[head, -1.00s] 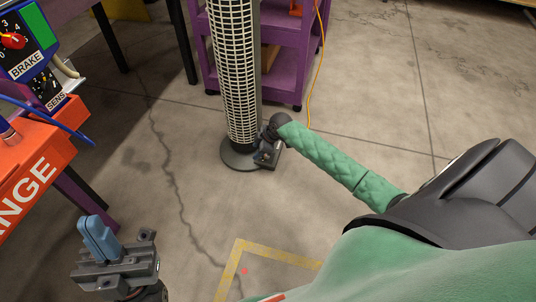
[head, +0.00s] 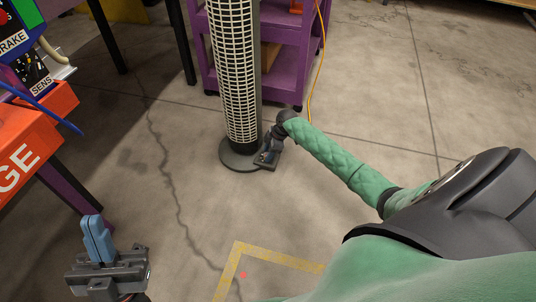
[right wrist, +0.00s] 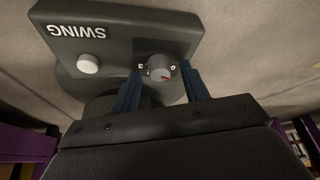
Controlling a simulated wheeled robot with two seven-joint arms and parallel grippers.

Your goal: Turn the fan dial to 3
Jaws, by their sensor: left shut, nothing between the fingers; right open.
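The tower fan (head: 234,75) stands on the floor on a round dark base with a control box (right wrist: 120,50) at its foot. In the right wrist view, which shows the box upside down, the fan dial (right wrist: 160,70) is a small grey knob with a red mark on its lower side in the picture. Small white numbers sit beside it, partly hidden. My right gripper (head: 267,156) is open; in the right wrist view its blue fingers (right wrist: 162,90) stand on either side of the dial, contact unclear. My left gripper (head: 97,240) is shut and empty, well away at the lower left.
A pale round button (right wrist: 88,64) sits on the box beside the SWING label. A purple cart (head: 285,60) stands close behind the fan, with an orange cable (head: 317,75) hanging beside it. An orange-fronted bench (head: 25,145) is at the left. Floor in front is clear.

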